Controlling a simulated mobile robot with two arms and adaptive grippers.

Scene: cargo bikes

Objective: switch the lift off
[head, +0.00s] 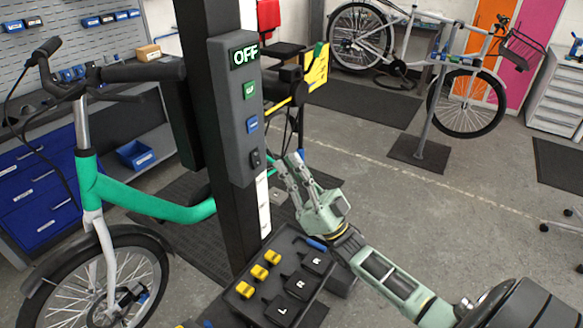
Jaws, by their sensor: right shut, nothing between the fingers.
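The lift's control box (236,110) is mounted on the dark lift column (212,18). Below the display are a green button (250,90), a blue button (252,124) and a black rocker switch (256,158) near the bottom. My right gripper (289,170) is just right of the box's lower end, with its fingers pointing up and left towards the column. Its fingers are shut and empty. From this angle it looks apart from the switch, but the exact gap is hard to judge. My left gripper is out of view.
A green cargo bike (140,200) stands at left behind the column. A tray with yellow pieces and black L and R pedals (283,310) sits below my right arm. A white bike (450,75) stands at the back right. Open floor lies at right.

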